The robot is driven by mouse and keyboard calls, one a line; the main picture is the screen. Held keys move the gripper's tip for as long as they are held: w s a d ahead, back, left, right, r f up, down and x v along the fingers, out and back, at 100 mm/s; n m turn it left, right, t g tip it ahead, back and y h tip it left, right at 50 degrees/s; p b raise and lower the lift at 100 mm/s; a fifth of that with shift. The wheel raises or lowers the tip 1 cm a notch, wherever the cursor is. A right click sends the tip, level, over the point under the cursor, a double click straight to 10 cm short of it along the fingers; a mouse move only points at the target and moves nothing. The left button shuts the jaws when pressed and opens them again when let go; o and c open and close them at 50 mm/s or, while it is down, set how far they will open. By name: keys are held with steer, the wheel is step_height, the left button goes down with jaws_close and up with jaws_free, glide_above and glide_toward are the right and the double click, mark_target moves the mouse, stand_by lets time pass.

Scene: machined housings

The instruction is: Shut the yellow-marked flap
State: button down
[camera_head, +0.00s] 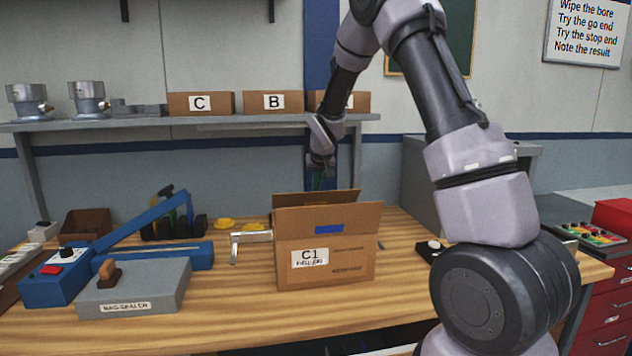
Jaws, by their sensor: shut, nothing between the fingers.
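An open cardboard box (345,262) labelled C1 stands on the wooden bench. Its near flap (300,222) stands up and carries a blue mark (329,229). A far flap (335,197) also stands up behind it, and its marking cannot be seen. No yellow mark shows on the box from this side; the inside is hidden. My gripper (319,180) hangs above and behind the box, fingers pointing down, apart from the flaps as far as I can tell. It is shut and empty, its fingertips small and dark.
A blue bag sealer (150,292) with a raised arm is at the left. A metal handle-like part (250,240) and yellow pieces (226,224) lie left of the box. A shelf (235,120) with boxes is behind. Bench right of the box is partly clear.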

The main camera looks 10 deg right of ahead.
steer(key=shift+s+f, duration=0.95)
steer(key=shift+s, duration=0.2)
steer(key=shift+s+f, duration=0.85)
steer(key=shift+f, duration=0.3)
